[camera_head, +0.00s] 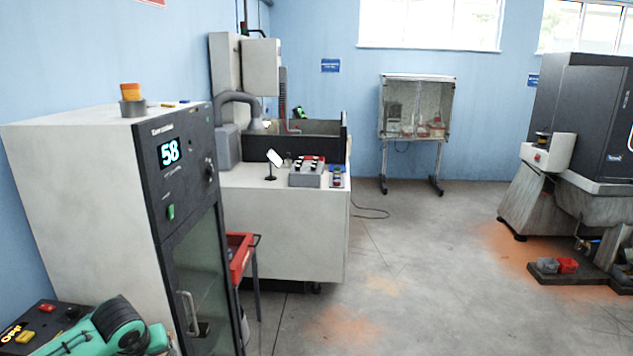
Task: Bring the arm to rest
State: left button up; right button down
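Neither of my grippers shows in the head view. A green and black jointed shape (108,326) reaches in at the bottom left corner, in front of the grey cabinet. I cannot tell whether it is part of my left arm or a separate tool. No fingertips show on it.
The grey cabinet (75,165), its display reading 58, stands close on the left beside a control box (38,318). Behind it are a red tray cart (238,258) and a white machine (275,230). A dark machine (585,125) stands right. The middle floor is clear.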

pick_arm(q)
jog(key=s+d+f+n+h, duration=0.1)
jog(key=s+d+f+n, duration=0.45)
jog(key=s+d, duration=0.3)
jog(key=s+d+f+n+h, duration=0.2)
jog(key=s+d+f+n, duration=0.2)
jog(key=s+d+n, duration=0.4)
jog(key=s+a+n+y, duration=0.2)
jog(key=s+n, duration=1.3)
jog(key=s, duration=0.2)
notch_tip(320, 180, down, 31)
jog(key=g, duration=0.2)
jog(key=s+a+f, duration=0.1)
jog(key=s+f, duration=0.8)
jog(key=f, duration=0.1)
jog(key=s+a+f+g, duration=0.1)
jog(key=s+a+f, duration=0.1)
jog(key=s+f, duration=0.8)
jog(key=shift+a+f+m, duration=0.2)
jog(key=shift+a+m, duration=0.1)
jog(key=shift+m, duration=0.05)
